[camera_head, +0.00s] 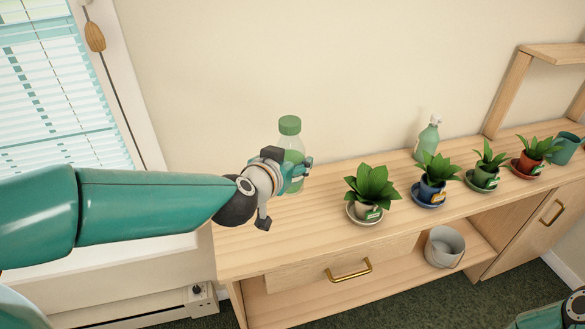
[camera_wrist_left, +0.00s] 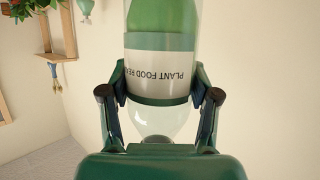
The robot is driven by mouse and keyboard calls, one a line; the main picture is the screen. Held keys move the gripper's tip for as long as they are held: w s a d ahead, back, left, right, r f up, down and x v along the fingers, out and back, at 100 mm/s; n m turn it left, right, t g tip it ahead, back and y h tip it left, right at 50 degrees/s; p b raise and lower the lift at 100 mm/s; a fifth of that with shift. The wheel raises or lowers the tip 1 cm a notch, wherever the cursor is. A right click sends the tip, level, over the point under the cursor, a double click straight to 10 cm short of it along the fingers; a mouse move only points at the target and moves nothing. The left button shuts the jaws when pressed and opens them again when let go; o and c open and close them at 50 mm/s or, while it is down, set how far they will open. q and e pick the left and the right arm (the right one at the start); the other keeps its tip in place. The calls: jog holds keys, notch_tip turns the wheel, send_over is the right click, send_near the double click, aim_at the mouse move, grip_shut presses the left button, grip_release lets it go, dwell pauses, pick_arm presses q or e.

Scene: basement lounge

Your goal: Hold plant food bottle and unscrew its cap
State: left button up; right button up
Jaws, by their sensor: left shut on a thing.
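The plant food bottle (camera_head: 291,150) is clear with a green cap (camera_head: 289,125) on top, and it is upright at the left part of the wooden cabinet top. My left gripper (camera_head: 298,172) is shut around the bottle's body. In the left wrist view, which is upside down, the left gripper (camera_wrist_left: 159,88) has a finger on each side of the bottle (camera_wrist_left: 160,65), whose white label reads "PLANT FOOD". I cannot tell whether the bottle's base touches the wood.
The cabinet top (camera_head: 320,205) carries a potted plant (camera_head: 372,187), several more potted plants on saucers, a spray bottle (camera_head: 428,138) and a teal pot (camera_head: 564,149). A grey bucket (camera_head: 444,247) stands on the lower shelf. A window (camera_head: 60,95) is at left.

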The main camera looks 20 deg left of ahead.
pick_arm(q)
jog(key=shift+r, duration=0.15)
jog(key=o, duration=0.8)
jog(key=c, duration=1.1)
grip_shut()
